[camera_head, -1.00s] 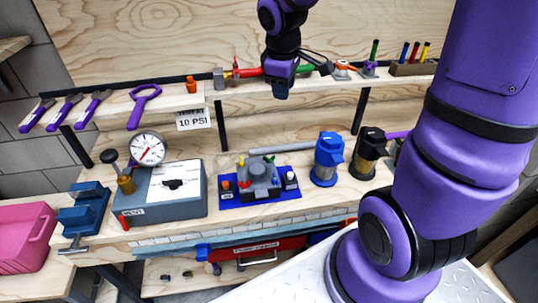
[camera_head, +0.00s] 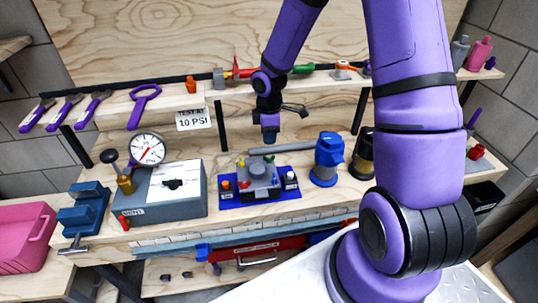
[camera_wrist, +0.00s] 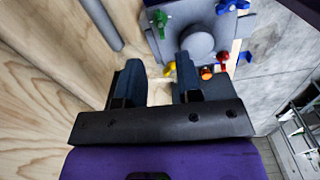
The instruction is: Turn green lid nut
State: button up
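The green lid nut (camera_wrist: 162,22) is a small wing nut at the upper-left edge of the grey filter housing's lid (camera_wrist: 197,41) in the wrist view. In the head view the green nut (camera_head: 270,160) is small, at the back of the housing (camera_head: 262,181), just below my gripper. My gripper (camera_head: 270,138) points down above the back of the housing. In the wrist view its two dark blue fingers (camera_wrist: 160,78) are apart with nothing between them. The green nut lies beyond the fingertips, apart from them. Yellow (camera_wrist: 170,67), red (camera_wrist: 222,57) and blue (camera_wrist: 232,6) nuts surround the lid.
The housing stands on a blue mat (camera_head: 230,207). A grey box with a gauge (camera_head: 148,150) stands to its left. A blue filter canister (camera_head: 327,160) and a black one (camera_head: 366,150) stand to its right. A grey rod (camera_head: 285,148) lies behind. A tool shelf runs above.

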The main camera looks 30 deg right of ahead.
aim_at(269, 158)
notch_tip(269, 158, down, 9)
jog(key=shift+r, duration=0.1)
dwell(0.4)
grip_shut()
